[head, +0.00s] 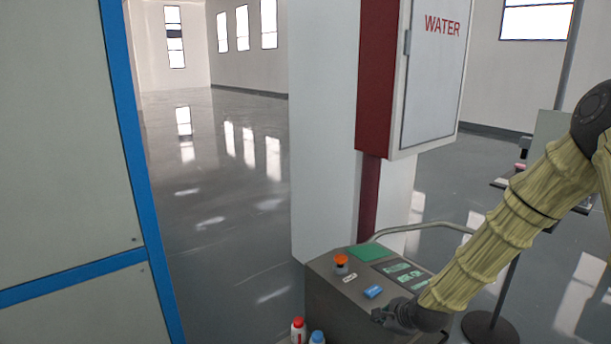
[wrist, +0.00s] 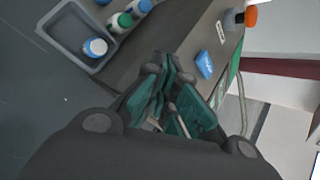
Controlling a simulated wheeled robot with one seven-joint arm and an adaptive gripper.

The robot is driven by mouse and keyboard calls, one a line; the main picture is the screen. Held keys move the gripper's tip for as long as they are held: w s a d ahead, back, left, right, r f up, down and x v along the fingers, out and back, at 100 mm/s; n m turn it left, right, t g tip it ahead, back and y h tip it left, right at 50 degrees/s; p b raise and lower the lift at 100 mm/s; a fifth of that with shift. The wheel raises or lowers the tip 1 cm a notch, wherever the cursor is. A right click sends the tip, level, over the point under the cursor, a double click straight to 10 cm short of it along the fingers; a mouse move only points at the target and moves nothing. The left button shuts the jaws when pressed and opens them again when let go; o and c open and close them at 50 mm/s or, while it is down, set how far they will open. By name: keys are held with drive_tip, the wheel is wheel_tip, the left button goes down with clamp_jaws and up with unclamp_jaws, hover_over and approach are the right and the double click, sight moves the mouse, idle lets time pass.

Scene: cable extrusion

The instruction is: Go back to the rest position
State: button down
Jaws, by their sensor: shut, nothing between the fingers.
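My gripper (head: 384,316) is at the front right of the grey control console (head: 335,300), close to its sloping top, in the head view. In the wrist view my gripper (wrist: 168,72) has its dark fingers with green pads drawn together, with nothing held. The blue block or button (head: 373,291) on the console lies just beyond the fingertips; it also shows in the wrist view (wrist: 204,65), to the right of the fingers. I cannot tell from these views whether the fingers touch the console. My arm reaches in from the right in a yellowish sleeve.
The console carries an orange-topped knob (head: 340,261) and a green panel (head: 367,252). A white pillar and red-and-white WATER cabinet (head: 432,80) stand behind. A blue-framed panel (head: 60,130) fills the left.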

drive_tip(key=s+f+n+g+h+p, duration=0.15)
drive_tip(key=s+f+n, duration=0.35)
drive_tip(key=s+f, duration=0.5)
drive_tip(key=s+f+n+g, duration=0.3)
drive_tip(key=s+f+n, duration=0.3)
drive_tip(key=s, duration=0.8)
drive_tip(key=s+d+f+n+g+h+p, duration=0.1)
drive_tip(key=s+f+n+g, duration=0.2)
drive_tip(key=s+n, duration=0.7)
drive_tip(key=s+f, duration=0.1)
drive_tip(key=s, duration=1)
drive_tip(key=shift+s+d+f+p, duration=0.2)
drive_tip(key=shift+s+p, duration=0.1)
drive_tip(key=shift+p, duration=0.05)
